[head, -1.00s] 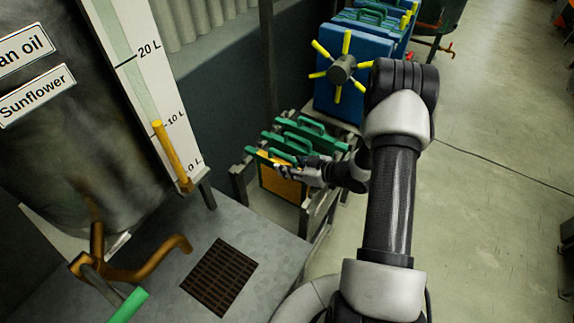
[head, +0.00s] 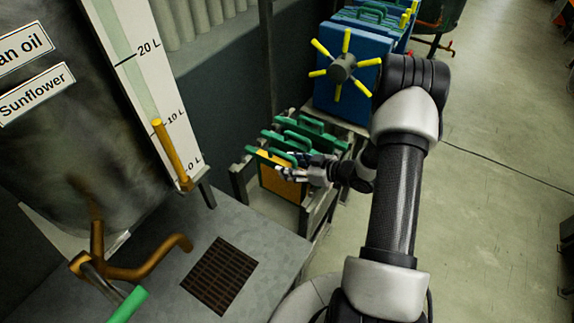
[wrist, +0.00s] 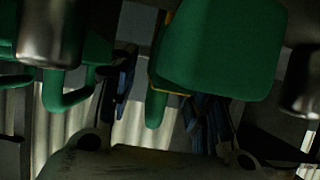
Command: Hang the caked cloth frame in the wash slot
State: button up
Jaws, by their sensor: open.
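The caked cloth frame, with an orange-yellow face (head: 284,186) and a green top bar with a handle, is at the near end of a low grey rack (head: 240,186). More green-handled frames (head: 306,127) stand close behind it. My gripper (head: 287,171) is open beside the caked frame's upper right part; whether it touches is unclear. In the wrist view a large green surface (wrist: 220,50) fills the upper middle, with a green handle (wrist: 68,100) at left. I cannot make out a wash slot for certain.
A blue plate press with a yellow-spoked wheel (head: 342,67) stands behind the rack. A tank with a level scale (head: 140,55) and orange pipes (head: 150,262) is at left. Open floor (head: 490,200) is at right.

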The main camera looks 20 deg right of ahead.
jog(key=v, duration=1)
jog(key=shift+s+r, duration=0.1)
jog(key=shift+s, duration=0.1)
jog(key=shift+w, duration=0.15)
jog(key=w+d+r+m+h, duration=0.1)
jog(key=w+d+r+h, duration=0.15)
jog(key=r, duration=0.25)
jog(key=w+d+r+h, duration=0.1)
jog(key=w+r+h, duration=0.2)
jog(key=r+h, duration=0.15)
jog(key=s+a+r+m+g+h, duration=0.1)
jog(key=s+r+m+h, duration=0.1)
jog(key=r, duration=0.4)
jog(key=s+a+r+m+g+h, duration=0.1)
jog(key=s+a+r+h, duration=0.1)
jog(key=r, duration=0.4)
jog(key=s+a+r+m+g+y, duration=0.2)
jog(key=s+a+r+g+y, duration=0.1)
jog(key=s+a, duration=1.5)
jog(key=s+g, duration=0.1)
jog(key=s, duration=0.3)
jog(key=shift+s+a+r+m+y, duration=0.2)
jog(key=shift+s+m+y, duration=0.05)
jog(key=shift+m+y, duration=0.15)
